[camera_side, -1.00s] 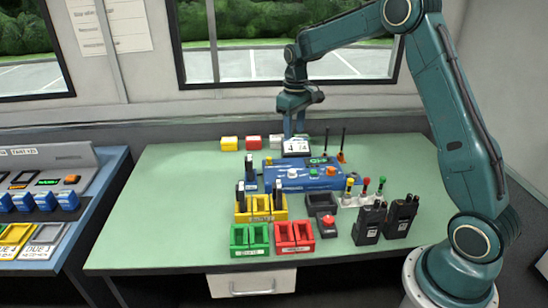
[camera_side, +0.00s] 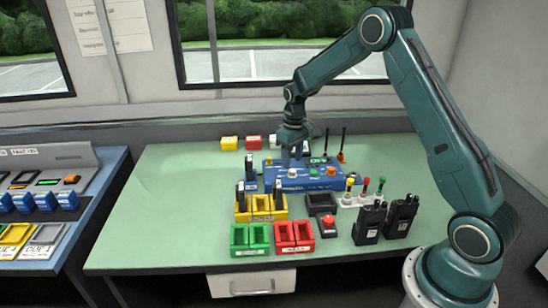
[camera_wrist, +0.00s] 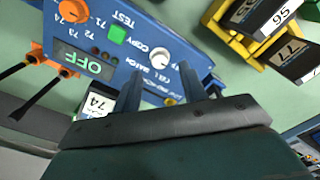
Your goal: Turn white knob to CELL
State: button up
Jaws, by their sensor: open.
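The blue control box (camera_side: 322,182) stands on the green table. Its white knob (camera_wrist: 160,57) shows in the wrist view between the labels COPY and CELL; its pointer direction is too small to tell. The knob (camera_side: 293,173) also shows in the side view. My gripper (camera_side: 291,158) is above the back left of the box, close to the knob. In the wrist view my gripper (camera_wrist: 160,85) is open and empty, its two fingers apart just below the knob, which is not between the fingertips.
The box has an orange knob (camera_wrist: 72,10), a green TEST button (camera_wrist: 117,35) and an OFF display (camera_wrist: 84,61). Yellow (camera_side: 262,216), green (camera_side: 250,250) and red (camera_side: 294,248) trays and black radios (camera_side: 369,224) stand in front. The table's left side is clear.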

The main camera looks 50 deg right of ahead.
aim_at(292, 170)
jog(key=shift+f, duration=1.85)
grip_shut()
